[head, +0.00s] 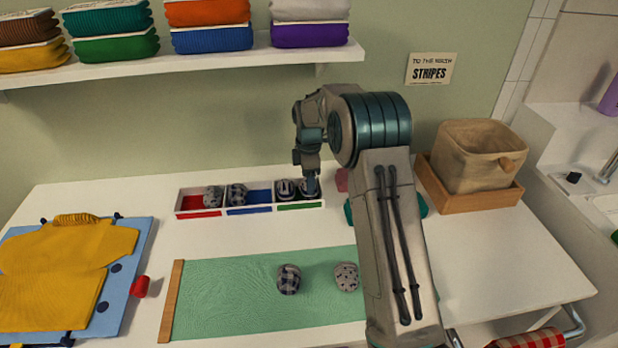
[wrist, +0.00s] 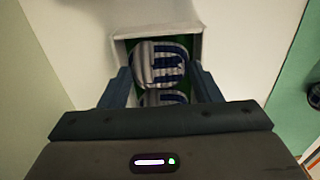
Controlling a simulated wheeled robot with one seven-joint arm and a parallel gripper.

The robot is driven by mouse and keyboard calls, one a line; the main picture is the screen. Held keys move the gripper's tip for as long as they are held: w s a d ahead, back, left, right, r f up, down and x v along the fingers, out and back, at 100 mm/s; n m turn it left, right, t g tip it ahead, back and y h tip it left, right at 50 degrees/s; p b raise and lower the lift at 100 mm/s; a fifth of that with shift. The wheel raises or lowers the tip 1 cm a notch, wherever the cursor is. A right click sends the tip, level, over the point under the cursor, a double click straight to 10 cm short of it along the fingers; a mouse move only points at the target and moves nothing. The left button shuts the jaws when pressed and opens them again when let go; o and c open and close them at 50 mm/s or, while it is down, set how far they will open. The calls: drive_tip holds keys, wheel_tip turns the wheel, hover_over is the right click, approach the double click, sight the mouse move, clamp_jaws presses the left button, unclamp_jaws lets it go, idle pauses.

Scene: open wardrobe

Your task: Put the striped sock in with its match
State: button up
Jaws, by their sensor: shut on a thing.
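A tray (head: 250,212) on the table has a red, a blue and a green compartment. My gripper (head: 311,186) reaches down into the right end of the green compartment. In the wrist view its fingers (wrist: 163,74) are shut on a rolled grey sock with dark blue stripes (wrist: 162,60). A second striped sock (wrist: 164,97) lies close against it in the same compartment (wrist: 124,48), partly hidden; it also shows in the head view (head: 285,188), to the left of my gripper. I cannot tell whether the held sock rests on the compartment floor.
A patterned sock (head: 213,197) sits in the red compartment and a checked one (head: 237,195) in the blue. A checked sock (head: 288,280) and a dotted sock (head: 346,277) lie on the green mat (head: 220,300). A basket (head: 478,155) stands right; a shelf (head: 180,60) hangs above.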

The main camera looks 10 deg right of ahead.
drive_tip(key=shift+f, duration=0.2)
drive_tip(key=o, duration=1)
drive_tip(key=shift+o, duration=0.2)
drive_tip(key=shift+r, duration=0.1)
drive_tip(key=shift+r, duration=3.9)
